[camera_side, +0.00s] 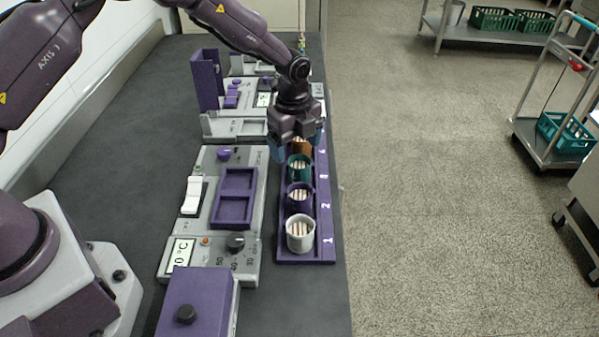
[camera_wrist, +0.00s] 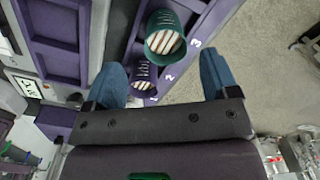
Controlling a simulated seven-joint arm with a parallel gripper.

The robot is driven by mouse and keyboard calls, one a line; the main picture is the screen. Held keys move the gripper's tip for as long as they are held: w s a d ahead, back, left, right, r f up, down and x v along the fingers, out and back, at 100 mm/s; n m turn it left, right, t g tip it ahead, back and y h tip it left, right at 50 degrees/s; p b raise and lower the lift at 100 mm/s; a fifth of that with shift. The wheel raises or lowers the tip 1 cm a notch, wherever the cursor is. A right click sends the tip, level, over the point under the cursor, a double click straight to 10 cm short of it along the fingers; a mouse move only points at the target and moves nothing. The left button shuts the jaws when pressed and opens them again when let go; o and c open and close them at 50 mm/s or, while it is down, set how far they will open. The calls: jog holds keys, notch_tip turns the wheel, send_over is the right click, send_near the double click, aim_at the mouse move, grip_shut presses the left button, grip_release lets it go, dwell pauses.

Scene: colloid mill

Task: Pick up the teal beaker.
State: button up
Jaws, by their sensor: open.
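The teal beaker (camera_side: 299,167) stands upright in the third place of a purple rack (camera_side: 308,257), with white and reddish sticks inside. In the wrist view the teal beaker (camera_wrist: 165,42) is tilted by perspective, beside the number 3. My gripper (camera_side: 298,150) is above the rack, near and a little behind the teal beaker, with its blue fingers apart. In the wrist view my gripper (camera_wrist: 163,65) is open and empty, and the beaker appears near the middle of the gap, just past the fingertips. I cannot tell the exact height between them.
A purple beaker (camera_side: 298,196) and a white beaker (camera_side: 300,233) stand in front in the same rack. A brown beaker (camera_side: 300,146) stands behind, partly hidden by my gripper. A grey heater unit (camera_side: 245,262) with purple trays lies left of the rack. Floor lies to the right.

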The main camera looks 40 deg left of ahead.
aim_at(300, 165)
jog(key=shift+w+d+f, duration=0.15)
jog(key=shift+f, duration=1.4)
jog(key=shift+w+d+f, duration=0.15)
jog(key=shift+f, duration=1.35)
jog(key=c, duration=1)
